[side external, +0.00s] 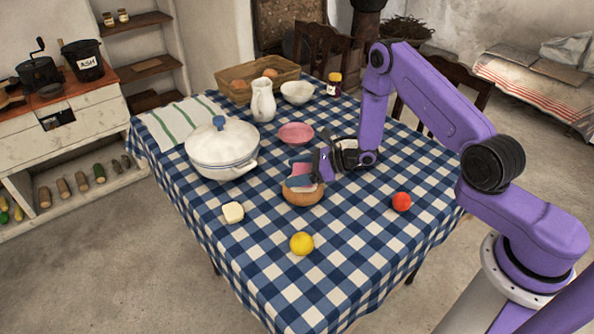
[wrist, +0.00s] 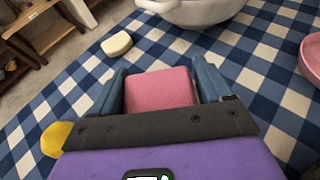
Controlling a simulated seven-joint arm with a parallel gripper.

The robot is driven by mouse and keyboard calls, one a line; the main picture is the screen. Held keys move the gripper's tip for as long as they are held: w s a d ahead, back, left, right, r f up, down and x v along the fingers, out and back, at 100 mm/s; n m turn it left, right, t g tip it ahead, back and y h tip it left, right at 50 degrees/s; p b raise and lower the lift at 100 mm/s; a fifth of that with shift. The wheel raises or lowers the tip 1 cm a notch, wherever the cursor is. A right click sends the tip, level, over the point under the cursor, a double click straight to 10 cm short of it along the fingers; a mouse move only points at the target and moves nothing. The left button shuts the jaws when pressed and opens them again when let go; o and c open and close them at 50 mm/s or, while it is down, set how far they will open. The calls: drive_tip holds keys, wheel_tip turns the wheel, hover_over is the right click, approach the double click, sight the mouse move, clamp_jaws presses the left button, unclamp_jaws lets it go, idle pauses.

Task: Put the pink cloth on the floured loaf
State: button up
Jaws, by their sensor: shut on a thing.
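The pink cloth (wrist: 158,90) is a folded pink block between the two blue fingers of my gripper (wrist: 161,86) in the wrist view. In the side view my gripper (side external: 306,172) is shut on the cloth (side external: 300,170) and is over the floured loaf (side external: 303,198). The loaf is round and brown and rests on the checked tablecloth. The cloth and fingers cover part of the loaf's top. I cannot tell whether the cloth touches it. The loaf is hidden in the wrist view.
A lidded white pot (side external: 222,150) stands left of the loaf, and a pink dish (side external: 296,134) lies behind it. A butter-like block (side external: 233,212), a lemon (side external: 302,244) and a tomato (side external: 401,201) are around it. A pitcher (side external: 263,100) stands farther back.

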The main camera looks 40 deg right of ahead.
drive_tip(key=o, duration=1)
drive_tip(key=shift+c, duration=0.2)
drive_tip(key=shift+r, duration=0.1)
drive_tip(key=v, duration=1.2)
drive_tip(key=s+a+r+n+g+y, duration=0.1)
drive_tip(key=s+a+r+n+g, duration=0.4)
drive_tip(key=s+a+n+g, duration=0.3)
drive_tip(key=s+a+r+n+g, duration=0.6)
drive_tip(key=s+n, duration=0.2)
drive_tip(key=n, duration=0.2)
drive_tip(key=s+d+r+n+t+h, duration=0.1)
drive_tip(key=s+d+r+n+h, duration=0.1)
drive_tip(key=s+n, duration=0.3)
drive_tip(key=s+d+r+n+t+h, duration=0.2)
drive_tip(key=s+d+n+h, duration=0.1)
drive_tip(key=n, duration=0.6)
drive_tip(key=s+d+r+n+t+h, duration=0.1)
drive_tip(key=s+d+r+n+h, duration=0.1)
drive_tip(key=s+n+h, duration=0.3)
drive_tip(key=s+n, duration=0.2)
drive_tip(key=shift+s+d+r+n+t, duration=0.25)
drive_tip(key=shift+r+n+t, duration=0.05)
